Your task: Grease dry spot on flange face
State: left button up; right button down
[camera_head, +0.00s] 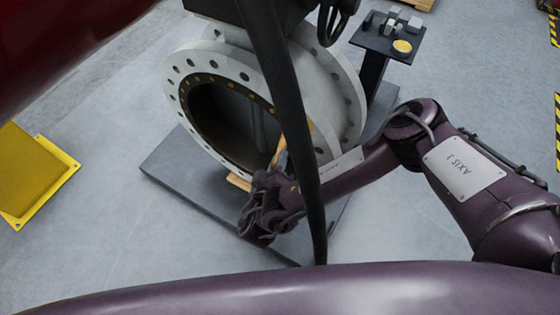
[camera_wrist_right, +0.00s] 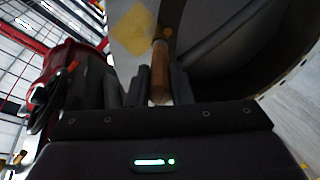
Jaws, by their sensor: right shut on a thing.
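The white valve flange (camera_head: 181,88), ringed with bolt holes, faces left around a large dark bore. My right gripper (camera_head: 270,182) is at the lower right of the flange face. It is shut on a wooden handle (camera_head: 281,152), probably a brush, pointing up toward the flange. In the right wrist view the handle (camera_wrist_right: 160,72) stands between the two fingers (camera_wrist_right: 161,88). Its far end is hard to make out, so contact with the face cannot be told. A pale yellow patch (camera_wrist_right: 133,30) shows on the face beside the handle. My left gripper is out of view.
The valve stands on a dark base plate (camera_head: 178,168), with a wooden block (camera_head: 238,182) under the flange. A small dark stand (camera_head: 372,42) at upper right holds grey blocks and a yellow-topped tin (camera_head: 402,47). A yellow plate (camera_head: 30,172) lies at left. A black hose crosses the view.

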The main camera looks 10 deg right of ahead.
jog(key=s+a, duration=0.3)
jog(key=s, duration=0.2)
jog(key=shift+a+b, duration=0.25)
jog(key=shift+b, duration=0.1)
jog(key=s+a+p, duration=0.1)
jog(key=s+p, duration=0.1)
jog(key=shift+s+a+p, duration=0.2)
jog(key=shift+a+p, duration=0.2)
jog(key=shift+w, duration=0.1)
dwell(0.7)
